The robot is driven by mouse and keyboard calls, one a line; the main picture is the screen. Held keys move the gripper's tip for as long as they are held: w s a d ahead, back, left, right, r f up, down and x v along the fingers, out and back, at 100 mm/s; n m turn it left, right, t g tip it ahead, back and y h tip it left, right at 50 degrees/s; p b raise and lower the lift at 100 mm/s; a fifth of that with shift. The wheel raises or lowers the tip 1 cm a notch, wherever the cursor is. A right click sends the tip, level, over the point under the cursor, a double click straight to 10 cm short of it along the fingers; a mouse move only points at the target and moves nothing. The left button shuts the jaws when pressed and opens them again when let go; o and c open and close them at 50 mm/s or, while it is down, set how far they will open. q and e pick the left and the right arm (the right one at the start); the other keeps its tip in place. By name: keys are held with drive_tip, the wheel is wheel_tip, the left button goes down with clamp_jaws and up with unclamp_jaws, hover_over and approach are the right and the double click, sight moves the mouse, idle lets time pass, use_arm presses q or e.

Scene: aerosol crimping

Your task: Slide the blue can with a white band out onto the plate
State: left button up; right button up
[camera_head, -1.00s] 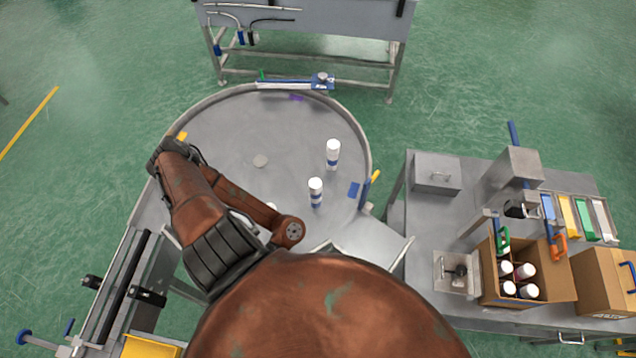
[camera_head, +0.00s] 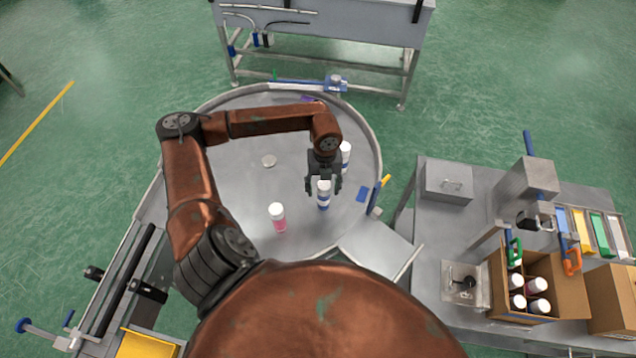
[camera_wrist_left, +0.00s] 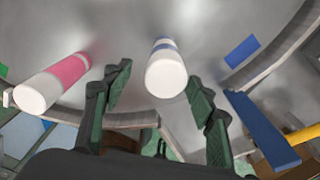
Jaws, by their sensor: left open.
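The blue can with a white band (camera_head: 323,200) stands upright on the round metal table (camera_head: 225,170), its white top toward the camera. My left gripper (camera_head: 323,189) is open over it, with one finger on each side. In the left wrist view the can (camera_wrist_left: 166,72) shows between the open fingers, apart from both. The grey plate (camera_head: 378,248) joins the table's front right edge. My right gripper is not in view.
A pink can (camera_head: 278,218) stands left of the blue can. Another white-topped can (camera_head: 345,155) stands just behind my gripper. A blue bar (camera_head: 374,198) is at the right rim.

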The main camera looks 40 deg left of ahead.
sight(324, 197)
use_arm(q)
drive_tip(key=shift+w+a+r, duration=0.2)
drive_tip(key=shift+w+r, duration=0.05)
drive_tip(key=shift+w, duration=0.25)
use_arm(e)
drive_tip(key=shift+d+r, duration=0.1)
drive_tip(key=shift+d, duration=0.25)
use_arm(q)
wheel_tip(324, 197, down, 7)
drive_tip(key=shift+r+p, duration=0.15)
drive_tip(key=shift+p, duration=0.8)
drive_tip(key=shift+f, duration=0.6)
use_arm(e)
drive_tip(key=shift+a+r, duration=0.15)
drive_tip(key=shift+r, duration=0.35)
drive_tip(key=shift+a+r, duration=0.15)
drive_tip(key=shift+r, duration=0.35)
use_arm(q)
drive_tip(key=shift+c, duration=0.4)
drive_tip(key=c, duration=1.3)
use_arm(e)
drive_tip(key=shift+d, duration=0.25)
